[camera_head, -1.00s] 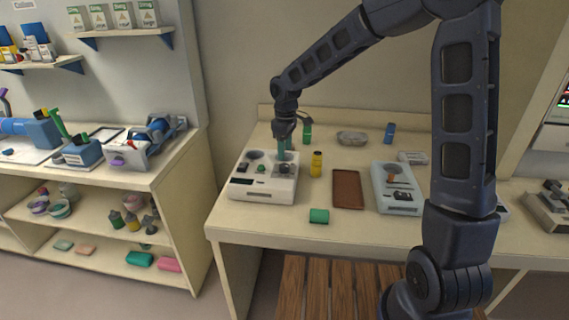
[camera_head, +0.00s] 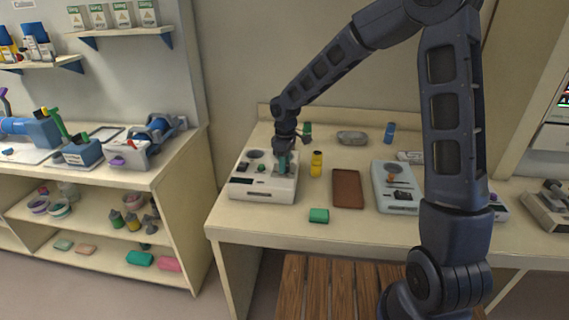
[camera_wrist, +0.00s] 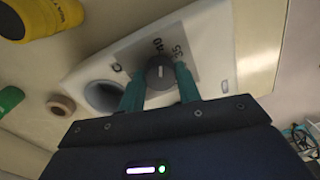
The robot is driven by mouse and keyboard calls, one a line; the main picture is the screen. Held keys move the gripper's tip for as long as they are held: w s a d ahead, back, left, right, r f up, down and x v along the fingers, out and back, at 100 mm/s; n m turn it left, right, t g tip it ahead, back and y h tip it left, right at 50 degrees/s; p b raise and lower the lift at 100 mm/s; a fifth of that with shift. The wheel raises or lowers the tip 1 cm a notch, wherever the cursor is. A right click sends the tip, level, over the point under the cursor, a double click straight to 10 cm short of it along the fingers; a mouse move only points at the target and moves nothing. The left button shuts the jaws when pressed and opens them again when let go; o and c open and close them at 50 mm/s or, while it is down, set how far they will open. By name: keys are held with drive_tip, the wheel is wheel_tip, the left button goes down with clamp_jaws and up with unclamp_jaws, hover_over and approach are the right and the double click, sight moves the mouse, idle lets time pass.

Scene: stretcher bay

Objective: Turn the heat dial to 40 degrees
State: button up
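The heat dial (camera_wrist: 160,72) is a round dark grey knob with a white mark, on a grey plate printed with 35 and 40. The 40 lies just above the knob in the wrist view, and the mark points roughly towards it. The plate is on a white device (camera_head: 262,195) at the left of the table. My gripper (camera_wrist: 160,74) is down at the device, with its two teal fingers apart on either side of the dial. A narrow gap seems to show beside the knob. In the head view my gripper (camera_head: 283,166) hides the dial.
A yellow bottle (camera_head: 316,164) stands just right of the device. A brown tray (camera_head: 347,188) and a pale blue device (camera_head: 396,205) lie further right. A green block (camera_head: 319,215) lies near the front edge. A shelf unit (camera_head: 165,180) stands left.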

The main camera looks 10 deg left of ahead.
drive_tip(key=shift+c, duration=1)
drive_tip(key=shift+m, duration=0.6)
drive_tip(key=o, duration=1)
drive_tip(key=shift+c, duration=0.2)
wheel_tip(320, 180, up, 11)
drive_tip(key=shift+w, duration=0.25)
drive_tip(key=shift+s+f, duration=0.1)
